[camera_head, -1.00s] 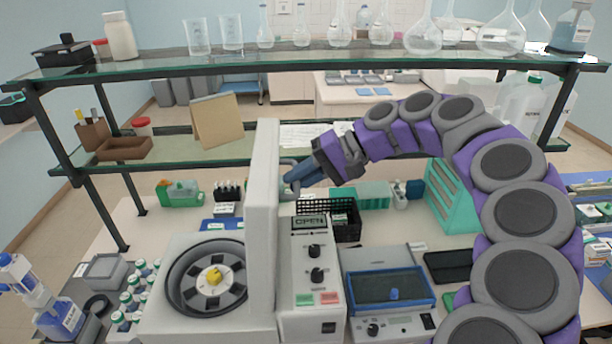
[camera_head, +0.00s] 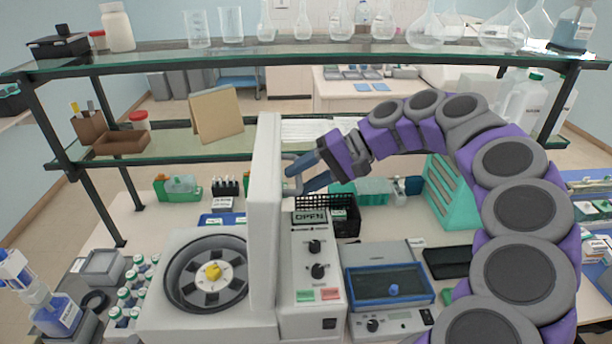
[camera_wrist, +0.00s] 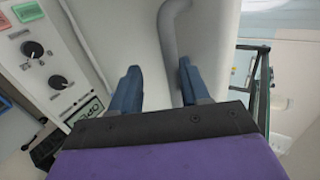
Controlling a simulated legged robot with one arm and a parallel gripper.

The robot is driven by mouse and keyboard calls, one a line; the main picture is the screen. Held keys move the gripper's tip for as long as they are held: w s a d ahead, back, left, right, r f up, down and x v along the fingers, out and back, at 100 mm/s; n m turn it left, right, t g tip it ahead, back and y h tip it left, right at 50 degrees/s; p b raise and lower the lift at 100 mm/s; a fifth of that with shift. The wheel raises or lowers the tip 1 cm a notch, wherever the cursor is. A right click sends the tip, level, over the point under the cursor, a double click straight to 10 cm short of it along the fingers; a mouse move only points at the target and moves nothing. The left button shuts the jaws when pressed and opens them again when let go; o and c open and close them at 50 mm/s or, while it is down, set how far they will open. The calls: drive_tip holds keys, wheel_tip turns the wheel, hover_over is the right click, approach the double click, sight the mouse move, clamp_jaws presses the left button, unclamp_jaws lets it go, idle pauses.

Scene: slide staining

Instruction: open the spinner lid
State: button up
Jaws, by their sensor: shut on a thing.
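The spinner (camera_head: 160,316) is a pale grey box at the lower left, with a round bowl holding a dark rotor (camera_head: 212,272) and yellow hub. Its thick white lid (camera_head: 265,205) stands upright at the bowl's right side, so the bowl is uncovered. The control panel's display (camera_head: 310,217) reads OPEN. My gripper (camera_head: 293,178) is at the lid's right face, its blue fingers on either side of the grey bar handle. In the wrist view the handle (camera_wrist: 170,35) runs down between the fingers (camera_wrist: 157,88), nearer the right one; the contact itself is partly hidden.
A glass shelf (camera_head: 400,58) with flasks and beakers spans above the lid. A black basket (camera_head: 345,222) and a blue-topped device (camera_head: 388,288) stand right of the panel. Small bottles (camera_head: 125,300) crowd the spinner's left.

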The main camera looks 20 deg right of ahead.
drive_tip(key=shift+w+a+r, duration=0.1)
idle(0.3)
drive_tip(key=p+v, duration=1.1)
drive_tip(key=v, duration=0.6)
drive_tip(key=shift+r, duration=0.15)
idle(0.7)
